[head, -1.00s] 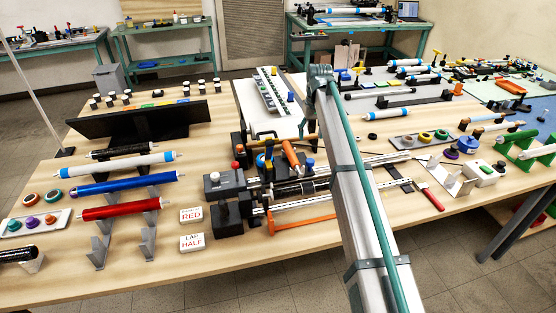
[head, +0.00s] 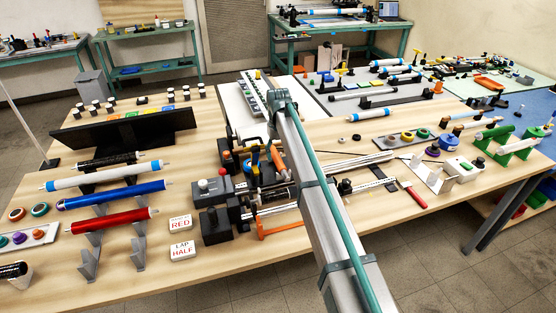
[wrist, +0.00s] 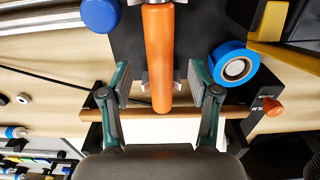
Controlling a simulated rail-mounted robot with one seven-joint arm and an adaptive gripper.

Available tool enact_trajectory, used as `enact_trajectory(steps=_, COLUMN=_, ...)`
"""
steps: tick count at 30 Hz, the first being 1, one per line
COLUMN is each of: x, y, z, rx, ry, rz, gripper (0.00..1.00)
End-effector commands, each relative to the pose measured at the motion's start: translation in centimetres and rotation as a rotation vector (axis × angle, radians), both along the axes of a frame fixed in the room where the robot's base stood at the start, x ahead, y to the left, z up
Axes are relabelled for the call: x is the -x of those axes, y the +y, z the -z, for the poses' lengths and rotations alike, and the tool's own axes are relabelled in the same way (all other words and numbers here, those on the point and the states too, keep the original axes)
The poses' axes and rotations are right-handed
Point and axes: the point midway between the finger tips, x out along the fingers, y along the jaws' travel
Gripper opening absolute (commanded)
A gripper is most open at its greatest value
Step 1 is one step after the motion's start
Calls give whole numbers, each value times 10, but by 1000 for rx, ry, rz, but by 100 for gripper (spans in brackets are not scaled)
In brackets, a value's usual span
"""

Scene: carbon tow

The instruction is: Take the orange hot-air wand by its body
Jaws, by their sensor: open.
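The orange hot-air wand (wrist: 158,55) shows in the wrist view with its long rounded body running up and down the middle of the picture. It lies over a black plate, and a pale metal support shows beside its lower part. My gripper (wrist: 158,84) is open, with one finger on each side of the body and a visible gap on both sides. Nothing is held. The wand's upper end is cut off by the frame edge. In the head view my arm and the crowded fixture make the wand and my fingers hard to make out.
A blue tape roll (wrist: 236,67) lies close right of the wand, and a blue round cap (wrist: 100,14) lies left. A brown rod (wrist: 75,115) crosses below, near an orange knob (wrist: 273,106). The "LAP HALF" block (head: 182,249) sits on open wooden table.

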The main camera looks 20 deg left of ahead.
Motion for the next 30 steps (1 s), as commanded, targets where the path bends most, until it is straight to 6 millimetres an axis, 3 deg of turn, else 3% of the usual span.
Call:
enact_trajectory(steps=7, x=-1, y=1, z=28, rx=1, ry=1, rz=0, gripper=61)
enact_trajectory(steps=14, x=-1, y=1, z=32, rx=0, ry=0, rz=0, gripper=61)
enact_trajectory(steps=25, x=-1, y=1, z=32, rx=0, ry=0, rz=0, gripper=3)
enact_trajectory(steps=30, x=-1, y=1, z=31, rx=0, ry=0, rz=0, gripper=0)
